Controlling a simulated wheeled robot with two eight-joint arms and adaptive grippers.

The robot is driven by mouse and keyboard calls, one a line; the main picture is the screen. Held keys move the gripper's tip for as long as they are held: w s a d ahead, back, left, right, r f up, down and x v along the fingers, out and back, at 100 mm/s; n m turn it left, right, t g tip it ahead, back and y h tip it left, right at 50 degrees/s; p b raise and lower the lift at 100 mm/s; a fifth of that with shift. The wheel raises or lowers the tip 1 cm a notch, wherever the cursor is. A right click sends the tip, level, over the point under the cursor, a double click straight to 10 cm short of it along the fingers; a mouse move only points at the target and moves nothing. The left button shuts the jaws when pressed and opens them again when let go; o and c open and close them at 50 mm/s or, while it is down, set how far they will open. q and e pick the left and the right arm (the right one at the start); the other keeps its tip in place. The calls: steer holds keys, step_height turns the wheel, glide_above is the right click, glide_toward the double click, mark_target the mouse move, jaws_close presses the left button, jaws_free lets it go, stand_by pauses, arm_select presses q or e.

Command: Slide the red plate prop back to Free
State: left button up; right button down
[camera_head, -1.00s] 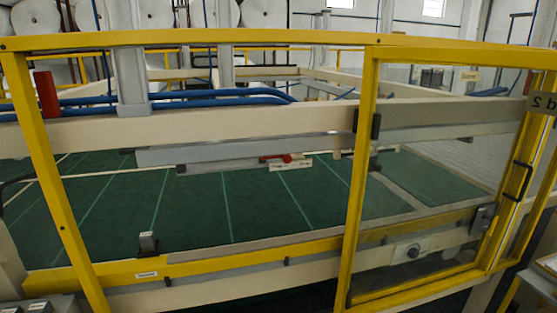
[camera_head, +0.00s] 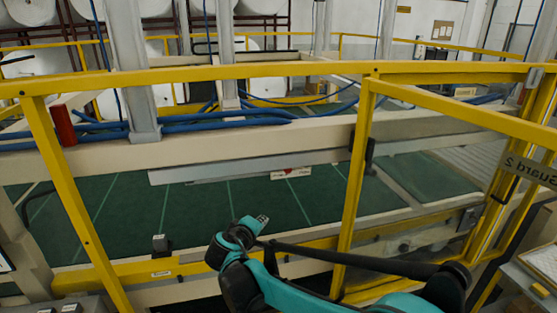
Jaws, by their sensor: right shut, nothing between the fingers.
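A small red piece (camera_head: 289,171) sits on a pale labelled plate under the grey bar of the far beam, beyond the yellow rail; its lettering is too small to read. My right gripper (camera_head: 262,219), at the end of the teal and black arm, is shut and empty. In the picture it appears below and left of the red piece, in front of the green bed. It looks nearer to me than the red piece and does not touch it. My left gripper is out of view.
A yellow guard frame (camera_head: 200,75) crosses in front of me. Its gate (camera_head: 460,115), with a sign, stands angled toward me on the right. A red block (camera_head: 64,126) stands at the left beam. Blue hoses (camera_head: 230,117) lie behind. The green bed (camera_head: 195,200) looks clear.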

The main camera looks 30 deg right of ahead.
steer(key=w+d+r+n+t+h+p, duration=0.1)
steer(key=w+d+r+n+h+p, duration=0.1)
steer(key=w+r+p, duration=0.3)
steer(key=w+d+r+h, duration=0.1)
steer(key=w+r, duration=0.1)
steer(key=w, duration=0.1)
steer(key=shift+r+h, duration=0.2)
steer(key=shift+h, duration=0.2)
steer(key=shift+w, duration=0.1)
steer(key=s+d+p+x, duration=0.1)
steer(key=s+x, duration=0.1)
steer(key=x, duration=1.1)
steer(key=shift+d, duration=0.15)
steer(key=shift+s+f, duration=0.15)
steer(key=shift+f, duration=0.05)
